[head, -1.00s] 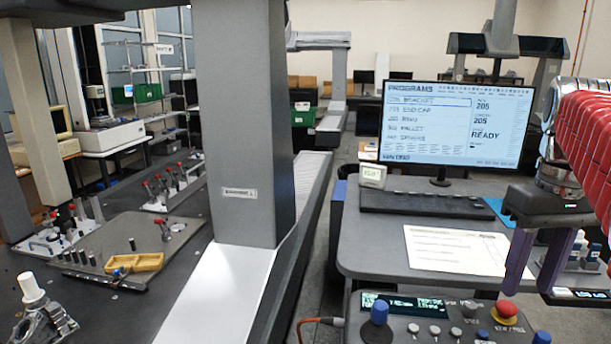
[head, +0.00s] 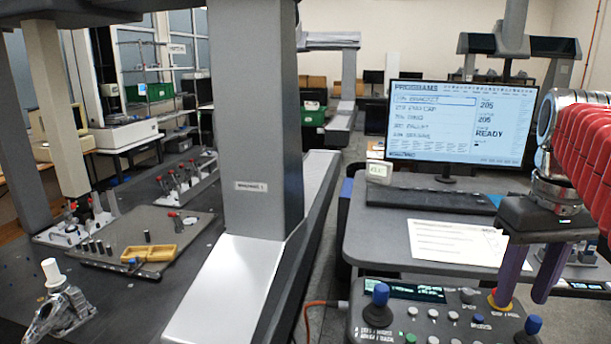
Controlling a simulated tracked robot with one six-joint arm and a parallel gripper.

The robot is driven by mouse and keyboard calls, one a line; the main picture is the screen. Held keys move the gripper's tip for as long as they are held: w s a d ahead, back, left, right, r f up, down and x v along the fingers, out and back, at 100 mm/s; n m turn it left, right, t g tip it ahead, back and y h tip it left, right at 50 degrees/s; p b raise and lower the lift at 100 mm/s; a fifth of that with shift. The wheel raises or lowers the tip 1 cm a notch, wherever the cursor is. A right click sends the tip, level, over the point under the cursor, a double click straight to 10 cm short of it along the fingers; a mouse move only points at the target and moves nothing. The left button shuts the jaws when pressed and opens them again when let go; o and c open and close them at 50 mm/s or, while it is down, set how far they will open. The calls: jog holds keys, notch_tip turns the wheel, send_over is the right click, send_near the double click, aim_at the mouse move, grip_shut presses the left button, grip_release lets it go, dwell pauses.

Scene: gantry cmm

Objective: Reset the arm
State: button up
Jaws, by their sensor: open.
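My gripper (head: 525,287) hangs at the right of the head view, below the red-sleeved part of my arm. Its two purple fingers point down and stand apart, with nothing seen between them. The left finger is in front of the red and yellow stop button (head: 497,303) of the control panel (head: 413,322), and partly hides it. I cannot tell whether the finger touches the panel.
A desk (head: 372,238) holds a monitor (head: 462,122) reading READY, a keyboard (head: 437,199) and a paper sheet (head: 457,242). A grey gantry column (head: 256,120) stands left of centre. A dark measuring table (head: 158,303) carries a metal casting (head: 58,309) and a yellow tray (head: 149,253).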

jog(key=s+a+f+t, duration=0.2)
jog(key=a+f, duration=0.6)
jog(key=a, duration=0.2)
jog(key=s+a+f+n+t, duration=0.1)
jog(key=s+a+f+t, duration=0.1)
jog(key=a+f, duration=0.5)
jog(key=a+t, duration=0.1)
jog(key=a, duration=0.2)
jog(key=shift+a+f, duration=0.15)
jog(key=shift+f, duration=0.25)
dwell(0.4)
